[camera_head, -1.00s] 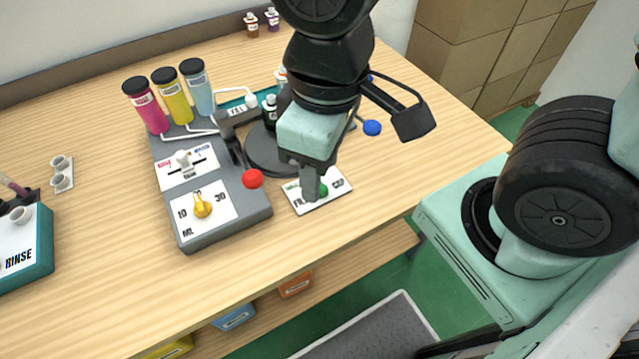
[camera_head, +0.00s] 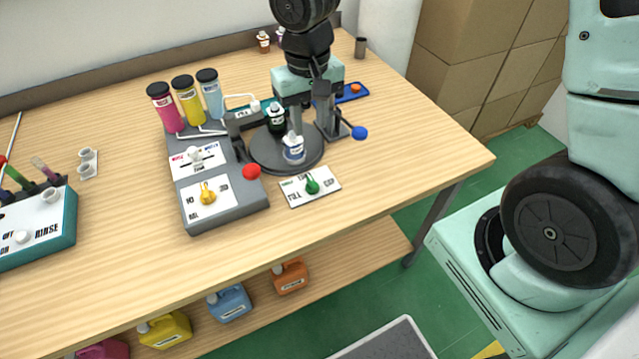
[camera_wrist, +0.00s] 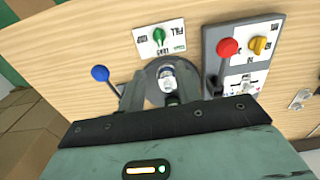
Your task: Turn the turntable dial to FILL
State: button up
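The green turntable dial (camera_head: 312,184) sits on a white card (camera_head: 310,188) in front of the turntable, with FILL at its left and CAP at its right. Its exact pointing is too small to tell. It also shows in the wrist view (camera_wrist: 158,36). The dark round turntable (camera_head: 262,158) carries a dark bottle (camera_head: 275,120) and a blue-labelled bottle (camera_head: 293,149) near its front edge. My gripper (camera_head: 308,118) is over the turntable, behind the dial and away from it. Its fingers are apart; in the wrist view the bottle (camera_wrist: 168,82) shows between them, contact unclear.
A grey dosing console (camera_head: 222,200) with a red-knobbed lever (camera_head: 252,171) and yellow dial (camera_head: 207,193) stands left of the turntable. A blue-knobbed lever (camera_head: 359,132) is at its right. The front table strip is clear. A rinse station (camera_head: 40,230) is far left.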

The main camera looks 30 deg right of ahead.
aim_at(312, 181)
notch_tip(312, 181, down, 18)
jog(key=shift+w+d+r+p, duration=0.1)
jog(key=shift+d+r+p, duration=0.1)
jog(key=shift+p, duration=0.15)
grip_shut()
